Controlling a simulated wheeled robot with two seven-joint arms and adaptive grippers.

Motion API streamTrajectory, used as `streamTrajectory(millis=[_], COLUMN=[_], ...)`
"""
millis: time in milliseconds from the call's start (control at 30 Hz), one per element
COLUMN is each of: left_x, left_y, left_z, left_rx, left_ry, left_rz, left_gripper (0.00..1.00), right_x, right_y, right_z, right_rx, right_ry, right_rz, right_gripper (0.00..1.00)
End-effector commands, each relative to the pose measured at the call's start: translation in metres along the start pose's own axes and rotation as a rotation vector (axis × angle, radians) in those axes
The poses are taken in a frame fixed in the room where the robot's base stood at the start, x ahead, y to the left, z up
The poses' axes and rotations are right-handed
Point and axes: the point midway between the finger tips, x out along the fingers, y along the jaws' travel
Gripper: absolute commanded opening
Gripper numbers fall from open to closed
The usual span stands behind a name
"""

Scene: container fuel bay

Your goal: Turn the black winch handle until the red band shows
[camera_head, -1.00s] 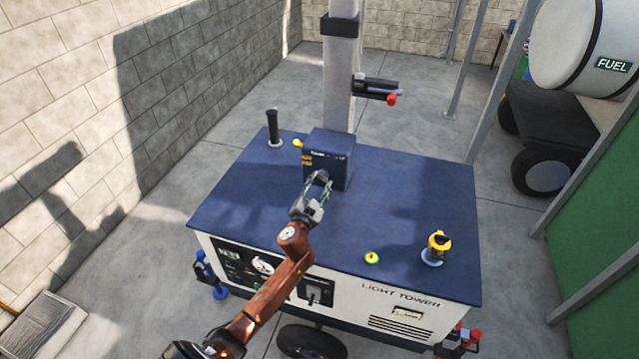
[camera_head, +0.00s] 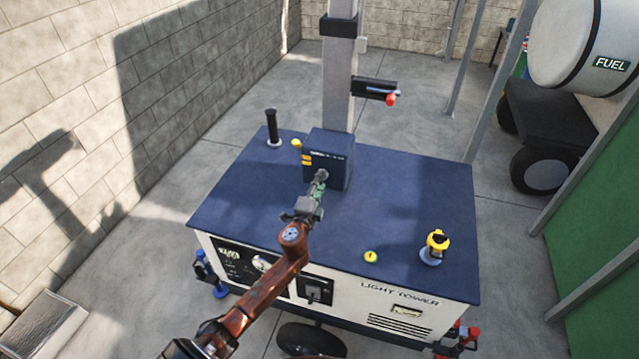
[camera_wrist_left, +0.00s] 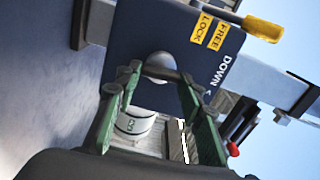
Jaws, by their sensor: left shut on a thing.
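The dark blue winch box (camera_head: 336,166) stands on the blue deck of the light tower trailer, at the foot of the mast. My left gripper (camera_head: 320,178) is at the box's front face. In the left wrist view its green fingers (camera_wrist_left: 160,85) are on either side of a rounded grey end (camera_wrist_left: 160,66), which I take to be the winch handle's grip; the gripper is shut on it. The rest of the handle is hidden by the gripper. The box (camera_wrist_left: 165,25) carries FREE, LOCK and DOWN labels. No red band can be made out. My right gripper is not in view.
A yellow-tipped lever (camera_head: 296,143) sticks out left of the box, also in the left wrist view (camera_wrist_left: 262,28). The mast (camera_head: 339,80) rises behind, with a red-tipped black part (camera_head: 376,90). A black post (camera_head: 272,128) and yellow-topped fitting (camera_head: 437,242) stand on deck.

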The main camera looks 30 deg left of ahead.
Motion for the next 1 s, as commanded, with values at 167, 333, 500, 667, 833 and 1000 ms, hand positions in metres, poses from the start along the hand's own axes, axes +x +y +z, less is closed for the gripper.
streamTrajectory(millis=[167, 333, 500, 667, 833, 1000], left_x=[0.0, 0.0, 0.0, 0.0, 0.0, -0.001], left_y=[0.001, 0.002, 0.003, 0.003, 0.004, 0.004], left_z=[-0.001, -0.001, -0.001, 0.0, 0.0, 0.0], left_rx=[0.17, 0.331, 0.494, 0.641, 0.781, 0.889], left_ry=[0.003, 0.003, 0.003, 0.004, 0.003, 0.004], left_rz=[0.001, 0.001, 0.001, 0.0, 0.001, 0.001], left_gripper=[0.12, 0.12, 0.12, 0.12, 0.12, 0.12], right_x=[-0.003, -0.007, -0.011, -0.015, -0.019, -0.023], right_y=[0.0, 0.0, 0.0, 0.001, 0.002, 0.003], right_z=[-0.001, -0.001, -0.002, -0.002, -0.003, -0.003], right_rx=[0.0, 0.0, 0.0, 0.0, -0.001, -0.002], right_ry=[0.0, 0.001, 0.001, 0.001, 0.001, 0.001], right_rz=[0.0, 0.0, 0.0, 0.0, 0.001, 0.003], right_gripper=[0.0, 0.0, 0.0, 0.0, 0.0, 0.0])
